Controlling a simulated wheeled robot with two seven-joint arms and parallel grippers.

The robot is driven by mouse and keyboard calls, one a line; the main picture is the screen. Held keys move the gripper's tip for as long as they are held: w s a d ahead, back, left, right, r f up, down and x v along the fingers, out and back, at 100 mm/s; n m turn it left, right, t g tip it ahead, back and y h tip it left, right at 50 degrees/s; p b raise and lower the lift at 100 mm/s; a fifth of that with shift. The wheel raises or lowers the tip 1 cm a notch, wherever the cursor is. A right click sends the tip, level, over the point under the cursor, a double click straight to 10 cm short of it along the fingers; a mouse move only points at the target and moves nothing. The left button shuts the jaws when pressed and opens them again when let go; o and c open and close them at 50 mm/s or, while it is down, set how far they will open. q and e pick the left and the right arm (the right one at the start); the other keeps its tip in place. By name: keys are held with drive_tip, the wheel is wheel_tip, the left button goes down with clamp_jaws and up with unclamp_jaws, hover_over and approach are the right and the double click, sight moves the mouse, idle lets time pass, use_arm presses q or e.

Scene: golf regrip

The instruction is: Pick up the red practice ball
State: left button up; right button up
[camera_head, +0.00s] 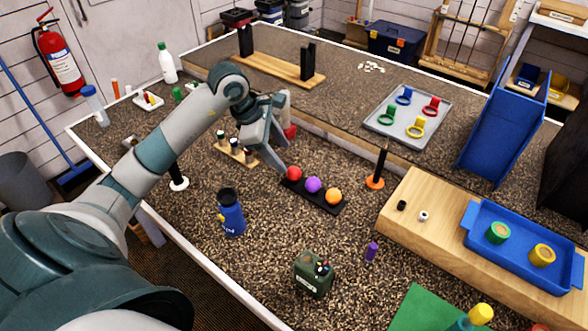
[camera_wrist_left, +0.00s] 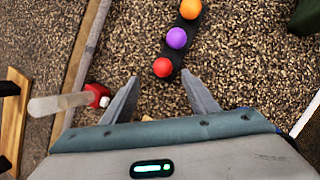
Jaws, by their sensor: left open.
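The red practice ball (camera_head: 294,173) sits at the left end of a black holder (camera_head: 323,203), in a row with a purple ball (camera_head: 313,185) and an orange ball (camera_head: 334,196). My left gripper (camera_head: 276,160) is open and empty, just behind and to the left of the red ball. In the left wrist view the red ball (camera_wrist_left: 162,67) lies just beyond the fingertips (camera_wrist_left: 160,82), slightly above the gap between them. The gripper does not touch it as far as I can see. My right gripper does not show.
A red-capped bottle (camera_wrist_left: 65,103) lies left of my left fingers in the wrist view. A blue bottle (camera_head: 231,213), a green box (camera_head: 314,273) and an orange-based stand (camera_head: 376,182) surround the holder. A wooden peg block (camera_head: 236,152) is to its left.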

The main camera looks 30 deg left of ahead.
sight(291, 169)
use_arm(q)
drive_tip(key=shift+x, duration=1.3)
drive_tip(key=shift+p, duration=0.35)
drive_tip(key=shift+p+x, duration=0.8)
drive_tip(key=shift+x, duration=0.1)
drive_tip(key=shift+d+f+p, duration=0.15)
drive_tip(key=shift+f+p, duration=0.1)
drive_tip(key=shift+f, duration=0.25)
drive_tip(key=shift+d+f+p, duration=0.2)
drive_tip(key=shift+f+p, duration=0.05)
drive_tip(key=shift+f, duration=0.25)
drive_tip(key=shift+w+d+f, duration=0.1)
drive_tip(key=shift+w+f, duration=0.2)
drive_tip(key=shift+f, duration=0.35)
drive_tip(key=shift+c, duration=0.6)
drive_tip(key=c, duration=1)
